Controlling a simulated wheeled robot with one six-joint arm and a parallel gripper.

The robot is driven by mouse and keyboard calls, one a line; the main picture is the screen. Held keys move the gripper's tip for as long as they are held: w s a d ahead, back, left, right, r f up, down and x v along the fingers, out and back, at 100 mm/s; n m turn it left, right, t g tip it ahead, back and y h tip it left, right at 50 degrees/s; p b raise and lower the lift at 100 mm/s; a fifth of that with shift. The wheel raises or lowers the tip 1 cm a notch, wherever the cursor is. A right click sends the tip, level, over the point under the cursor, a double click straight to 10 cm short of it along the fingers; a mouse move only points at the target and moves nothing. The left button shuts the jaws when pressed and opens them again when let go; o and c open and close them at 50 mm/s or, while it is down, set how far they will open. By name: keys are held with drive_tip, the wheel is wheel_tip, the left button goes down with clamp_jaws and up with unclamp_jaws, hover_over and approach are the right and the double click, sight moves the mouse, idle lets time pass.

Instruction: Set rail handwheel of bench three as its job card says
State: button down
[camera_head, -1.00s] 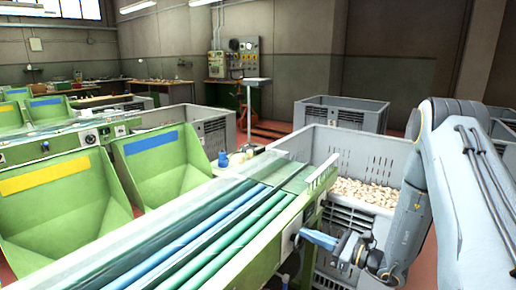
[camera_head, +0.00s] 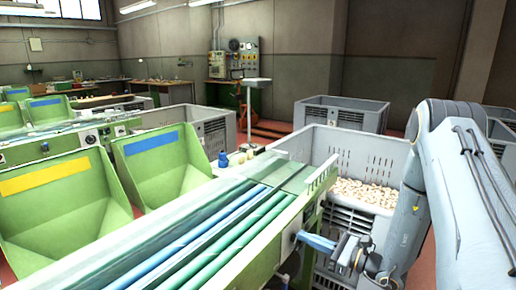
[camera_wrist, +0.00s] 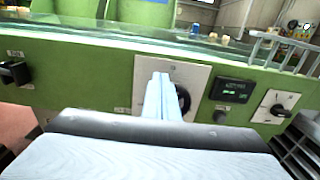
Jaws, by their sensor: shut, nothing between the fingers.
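A dark round handwheel (camera_wrist: 184,100) sits on a pale square plate (camera_wrist: 195,77) on the green bench front in the wrist view. My gripper (camera_wrist: 160,84) is shut and empty, its light blue fingers pointing at the wheel and covering its left part. Whether the fingertips touch the wheel cannot be told. In the head view my gripper (camera_head: 304,238) is at the side of the nearest green bench (camera_head: 262,262), by a pale plate. A small lit display (camera_wrist: 233,90) is right of the wheel; its reading is too small to tell. No job card is readable.
A knob on a white plate (camera_wrist: 277,107) is further right, and a black handle (camera_wrist: 14,73) is at left. A grey crate (camera_head: 330,145) of corks stands behind my arm. Green hoppers (camera_head: 160,165) line the bench's far side.

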drive_tip(key=p+v, duration=0.1)
drive_tip(key=v, duration=0.5)
drive_tip(key=shift+r, duration=0.3)
drive_tip(key=shift+s+a, duration=0.1)
drive_tip(key=shift+s, duration=0.05)
